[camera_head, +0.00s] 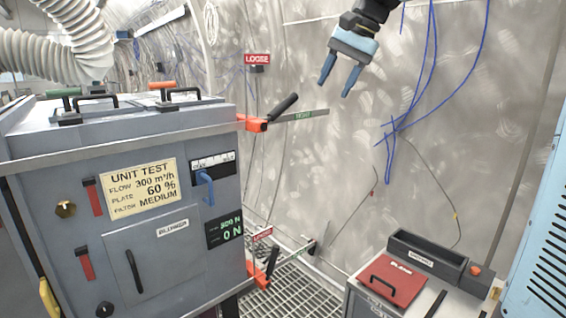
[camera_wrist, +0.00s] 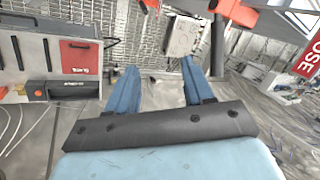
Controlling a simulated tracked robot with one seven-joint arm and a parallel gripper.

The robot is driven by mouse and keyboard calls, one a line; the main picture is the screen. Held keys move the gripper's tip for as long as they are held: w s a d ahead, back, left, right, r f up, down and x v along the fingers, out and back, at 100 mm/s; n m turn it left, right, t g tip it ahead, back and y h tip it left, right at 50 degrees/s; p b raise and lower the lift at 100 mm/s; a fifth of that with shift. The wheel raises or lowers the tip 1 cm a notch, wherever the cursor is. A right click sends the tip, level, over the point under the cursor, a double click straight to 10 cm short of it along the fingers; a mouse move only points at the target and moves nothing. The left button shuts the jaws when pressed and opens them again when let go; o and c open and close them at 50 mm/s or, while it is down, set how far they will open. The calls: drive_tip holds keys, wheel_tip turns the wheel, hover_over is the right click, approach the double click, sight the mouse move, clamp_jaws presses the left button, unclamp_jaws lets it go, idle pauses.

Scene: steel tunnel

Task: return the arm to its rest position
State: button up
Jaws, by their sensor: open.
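My gripper (camera_head: 339,80) hangs from the top of the head view, in front of the grey tunnel wall. Its two blue fingers point down and are spread apart with nothing between them. In the wrist view my gripper (camera_wrist: 155,85) also shows open and empty, with clear space between the fingertips. Most of my arm is out of the frame above. My gripper is apart from the grey unit and its clamps.
A grey filter unit (camera_head: 150,235) fills the left, with a dark-handled orange clamp (camera_head: 256,124) jutting right. A grey box with a red lid (camera_head: 392,283) stands lower right, beside a light blue cabinet (camera_head: 545,230). Blue cables (camera_head: 432,60) hang right of my gripper. Grating covers the floor.

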drive_tip(key=s+d+f+n+t+h, duration=0.1)
drive_tip(key=s+d+f, duration=0.4)
drive_tip(key=s+f, duration=0.5)
drive_tip(key=s+d+f+n+t+h, duration=0.2)
drive_tip(key=s+d+f, duration=0.4)
drive_tip(key=s+f, duration=0.5)
drive_tip(key=s+n+h, duration=0.1)
drive_tip(key=s, duration=0.2)
drive_tip(key=shift+d, duration=0.15)
